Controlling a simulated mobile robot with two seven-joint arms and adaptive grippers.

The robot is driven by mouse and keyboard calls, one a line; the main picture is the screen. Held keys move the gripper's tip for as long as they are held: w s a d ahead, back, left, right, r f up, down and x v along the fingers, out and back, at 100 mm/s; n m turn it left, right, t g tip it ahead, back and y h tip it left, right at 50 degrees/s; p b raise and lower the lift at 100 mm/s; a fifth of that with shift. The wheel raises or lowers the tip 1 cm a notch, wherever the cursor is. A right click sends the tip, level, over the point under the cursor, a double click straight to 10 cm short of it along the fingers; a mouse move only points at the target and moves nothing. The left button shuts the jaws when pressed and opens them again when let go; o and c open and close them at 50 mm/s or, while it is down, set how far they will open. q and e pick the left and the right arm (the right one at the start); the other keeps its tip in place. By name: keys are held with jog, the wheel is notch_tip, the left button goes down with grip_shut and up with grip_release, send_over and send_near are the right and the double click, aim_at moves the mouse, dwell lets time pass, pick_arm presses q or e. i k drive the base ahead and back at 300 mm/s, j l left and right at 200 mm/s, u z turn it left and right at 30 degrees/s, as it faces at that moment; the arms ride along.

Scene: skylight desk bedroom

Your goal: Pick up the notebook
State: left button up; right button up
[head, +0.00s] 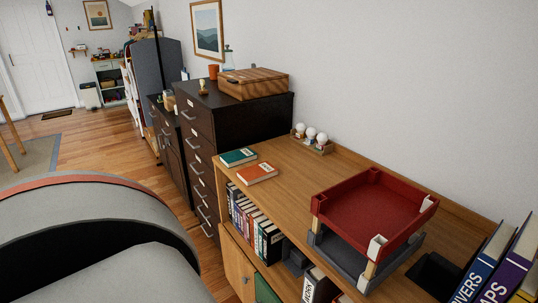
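Two small, closed books that look like notebooks lie flat on the left end of the wooden cabinet top. One is a green notebook (238,157) with a light label, near the back left edge. The other is an orange-red notebook (257,173) with a light label, just in front and to the right of it. I cannot tell from this view which of them is the notebook meant. Neither gripper shows in the head view.
The wooden cabinet (290,172) has books on its shelf below. A red tray (372,205) over a grey tray stands to the right, and upright binders (495,262) stand at far right. A bulb holder (311,140) sits by the wall. A dark drawer unit (240,118) adjoins the left end.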

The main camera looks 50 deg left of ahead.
aim_at(251, 175)
jog(key=u, duration=1.7)
jog(key=j+z, duration=0.1)
jog(key=z, duration=0.35)
jog(key=i+j+z, duration=0.1)
jog(key=z, duration=0.35)
jog(key=j+z, duration=0.15)
jog(key=z, duration=0.3)
jog(key=j+z, duration=0.7)
jog(key=j, duration=0.2)
jog(key=k+j+z, duration=0.1)
jog(key=j, duration=0.2)
jog(key=k+j+z, duration=0.1)
jog(key=j, duration=0.25)
jog(key=k+j+z, duration=0.1)
jog(key=j, duration=0.2)
